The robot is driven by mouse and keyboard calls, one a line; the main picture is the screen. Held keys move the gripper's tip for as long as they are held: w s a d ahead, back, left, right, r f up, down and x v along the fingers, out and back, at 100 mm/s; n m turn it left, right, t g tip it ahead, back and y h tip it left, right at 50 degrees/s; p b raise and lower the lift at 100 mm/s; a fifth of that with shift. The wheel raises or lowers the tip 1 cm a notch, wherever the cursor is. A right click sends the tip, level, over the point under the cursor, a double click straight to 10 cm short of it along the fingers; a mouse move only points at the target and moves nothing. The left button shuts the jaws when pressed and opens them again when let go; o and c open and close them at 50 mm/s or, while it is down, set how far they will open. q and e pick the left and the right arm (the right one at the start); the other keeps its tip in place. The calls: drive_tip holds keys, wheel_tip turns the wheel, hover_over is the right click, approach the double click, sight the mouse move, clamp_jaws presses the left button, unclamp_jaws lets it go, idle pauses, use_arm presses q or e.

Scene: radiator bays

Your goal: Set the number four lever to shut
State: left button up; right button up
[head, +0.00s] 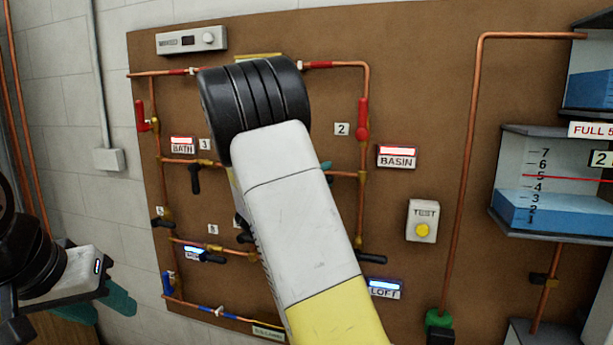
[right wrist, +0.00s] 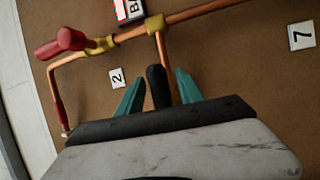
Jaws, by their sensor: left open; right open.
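I can read no number 4 label. Small tags beside a black lever at the left (head: 162,222) and above a lower black lever (head: 205,256) are too small to read. In the right wrist view my right gripper (right wrist: 158,84) is open, with its teal fingers on either side of a black lever (right wrist: 156,92); I cannot tell whether they touch it. The tags 2 (right wrist: 117,78) and 7 (right wrist: 301,36) flank this lever. In the head view my forearm hides most of that gripper. My left gripper (head: 112,298) is open at the lower left, away from the board.
Red levers (head: 363,120) (head: 143,122), a black lever near tag 3 (head: 195,178) and a blue lever (head: 167,285) sit on the brown board's copper pipes. A TEST button (head: 422,222) and tanks (head: 555,190) are at right. My arm covers the board's middle.

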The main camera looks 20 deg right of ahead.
drive_tip(key=shift+x, duration=0.9)
clamp_jaws()
idle(0.8)
